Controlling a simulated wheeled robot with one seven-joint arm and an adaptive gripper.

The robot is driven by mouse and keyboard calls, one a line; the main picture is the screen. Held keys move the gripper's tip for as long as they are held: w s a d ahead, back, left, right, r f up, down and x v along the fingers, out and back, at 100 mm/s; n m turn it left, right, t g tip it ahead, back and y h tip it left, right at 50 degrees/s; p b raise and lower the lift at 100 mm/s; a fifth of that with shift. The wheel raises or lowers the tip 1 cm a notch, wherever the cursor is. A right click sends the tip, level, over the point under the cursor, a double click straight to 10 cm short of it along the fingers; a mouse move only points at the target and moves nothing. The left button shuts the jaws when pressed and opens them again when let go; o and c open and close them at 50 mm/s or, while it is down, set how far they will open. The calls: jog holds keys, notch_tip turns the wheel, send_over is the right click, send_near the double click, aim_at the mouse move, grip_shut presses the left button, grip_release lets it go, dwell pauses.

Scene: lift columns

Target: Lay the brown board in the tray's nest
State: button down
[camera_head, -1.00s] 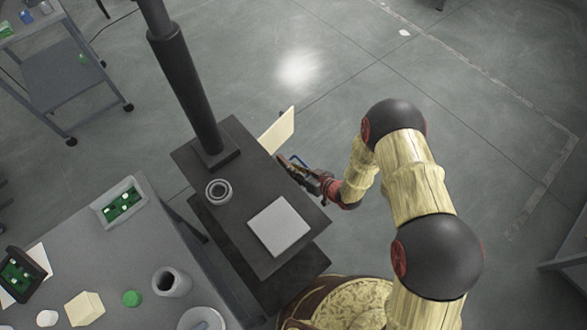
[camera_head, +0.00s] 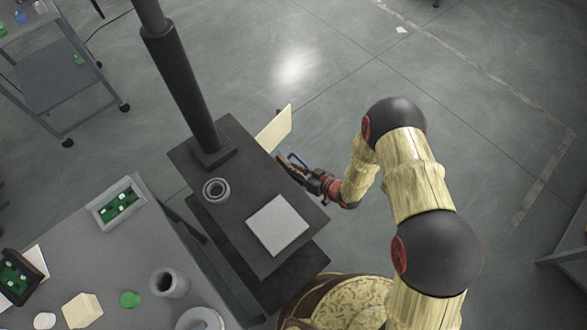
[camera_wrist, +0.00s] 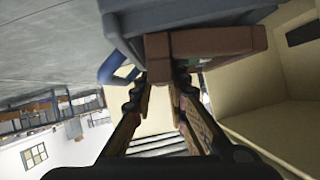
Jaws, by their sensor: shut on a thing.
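My gripper (camera_wrist: 163,88) is shut, with its two fingertips close together on a brown piece (camera_wrist: 205,42), which I take to be the brown board. It shows nearly edge-on, and its full outline cannot be made out. In the head view my gripper (camera_head: 291,170) is at the far right edge of a dark platform. A grey tray (camera_head: 137,188) with a green board in it lies on the grey table at left. A darker tray (camera_head: 8,292) with another green board is at the far left. I cannot tell which tray has the board's nest.
The dark platform (camera_head: 195,180) carries a tall black post (camera_head: 183,90), a grey ring (camera_head: 216,190) and a pale square plate (camera_head: 278,225). A cream panel (camera_head: 273,128) stands at its far edge. A blue handle (camera_wrist: 116,72) is beside my fingers.

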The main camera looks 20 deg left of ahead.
jog(key=shift+f, duration=0.1)
jog(key=shift+f+b, duration=0.25)
jog(key=shift+b, duration=0.05)
jog(key=c, duration=1.7)
grip_release()
jog(key=shift+o, duration=0.7)
jog(key=shift+f, duration=0.1)
jog(key=o, duration=0.4)
jog(key=shift+r, duration=0.25)
jog(key=shift+r+p, duration=0.6)
jog(key=shift+r, duration=0.1)
